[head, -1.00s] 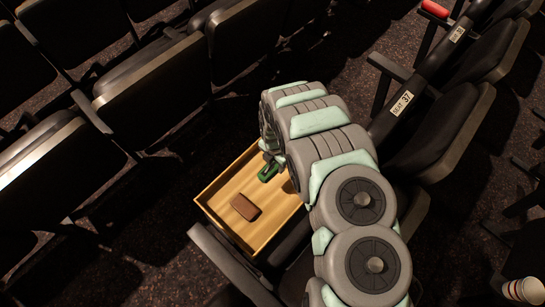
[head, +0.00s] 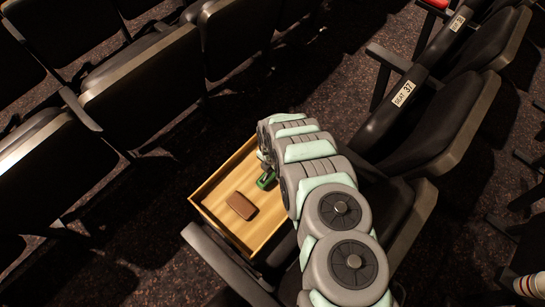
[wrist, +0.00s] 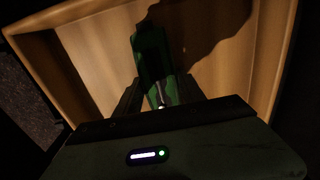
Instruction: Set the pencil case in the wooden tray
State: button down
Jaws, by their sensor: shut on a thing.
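The pencil case, a dark green piece (head: 265,180), shows at the far right part of the wooden tray (head: 222,188) in the head view, partly hidden by my arm. In the wrist view the green case (wrist: 152,58) stands out between the two dark fingers of my gripper (wrist: 160,92), which is shut on it. The light wooden tray (wrist: 90,52) with raised walls lies behind it there. The case is over the tray's inside; I cannot tell whether it touches the floor of the tray.
A brown block-like item (head: 241,206) lies in the near part of the tray. The tray sits among rows of dark folding seats (head: 150,80), with armrests close by. A striped cup (head: 532,286) is at the lower right. Bare tray floor lies left of the case.

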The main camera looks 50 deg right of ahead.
jog(key=shift+f, duration=0.1)
jog(key=c, duration=0.7)
grip_release()
notch_tip(320, 180, up, 12)
jog(key=p, duration=0.5)
